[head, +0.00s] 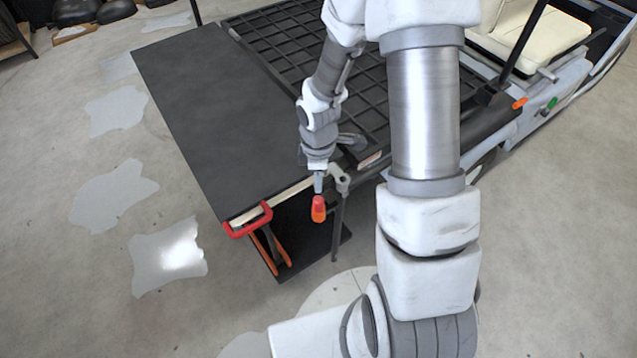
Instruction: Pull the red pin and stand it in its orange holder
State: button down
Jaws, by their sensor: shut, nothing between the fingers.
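My gripper (318,188) points down in the middle of the head view, beside the black cart's near edge. It is shut and appears empty. Directly below its tips is a small upright piece with a red upper part, which looks like the red pin (318,201). The lower part is orange and looks like the orange holder (318,215). The red part seems to sit in or on the orange part; how deep I cannot tell. The fingertips seem at or just above the red top; whether they touch it is unclear.
A dark panel (210,110) lies left of the black grid bed (290,40). A red handle (248,220) is at the panel's near corner, with orange bars (268,250) below. A grey post (338,220) stands right of the holder. The floor at left is open.

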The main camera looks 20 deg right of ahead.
notch_tip(320, 180, up, 16)
jog(key=p, duration=0.4)
jog(key=shift+f, duration=0.15)
jog(key=b, duration=0.3)
send_over(319, 199)
notch_tip(319, 199, down, 14)
jog(key=shift+r, duration=0.15)
notch_tip(319, 199, down, 6)
jog(key=b, duration=0.5)
jog(key=shift+b, duration=0.3)
jog(key=shift+f, duration=0.3)
jog(key=shift+r, duration=0.1)
